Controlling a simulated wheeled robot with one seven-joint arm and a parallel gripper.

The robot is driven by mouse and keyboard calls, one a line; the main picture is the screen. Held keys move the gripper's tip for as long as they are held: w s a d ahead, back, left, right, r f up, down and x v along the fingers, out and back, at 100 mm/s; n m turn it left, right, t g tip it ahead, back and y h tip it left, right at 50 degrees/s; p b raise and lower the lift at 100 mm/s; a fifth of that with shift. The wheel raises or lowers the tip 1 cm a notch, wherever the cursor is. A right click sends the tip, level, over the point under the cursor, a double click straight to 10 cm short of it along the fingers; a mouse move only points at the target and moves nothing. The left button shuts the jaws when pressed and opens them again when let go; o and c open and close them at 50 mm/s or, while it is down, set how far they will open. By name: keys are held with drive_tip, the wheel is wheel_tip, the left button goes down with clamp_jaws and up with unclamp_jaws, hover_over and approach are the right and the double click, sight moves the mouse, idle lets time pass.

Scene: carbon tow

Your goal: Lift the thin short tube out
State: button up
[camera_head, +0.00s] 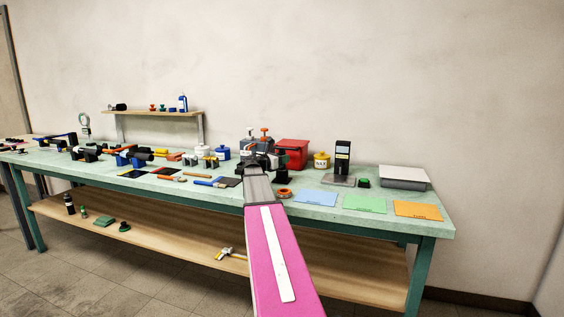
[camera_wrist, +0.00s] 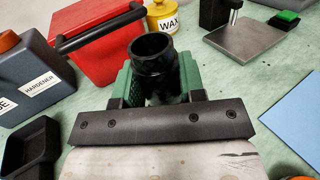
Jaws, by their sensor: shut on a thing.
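My gripper (camera_wrist: 155,82) is shut on a short black tube (camera_wrist: 152,52), with a green-padded finger on each side of it. The tube's open round mouth faces up toward the wrist camera. Its lower part is hidden behind the fingers and the dark gripper bar, so I cannot tell whether it touches anything below. In the head view my gripper (camera_head: 262,162) is over the back middle of the bench, and the arm hides most of what it holds.
The bench (camera_head: 210,172) also bears a red box (camera_head: 292,151), a yellow wax pot (camera_head: 321,160), a press-like stand (camera_head: 342,160) and coloured sheets (camera_head: 364,203). In the wrist view a hardener bottle (camera_wrist: 38,75) and a black open holder (camera_wrist: 30,148) are close on the left.

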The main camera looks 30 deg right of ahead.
sight(282, 150)
drive_tip(key=shift+r, duration=2.5)
drive_tip(key=shift+a, duration=0.1)
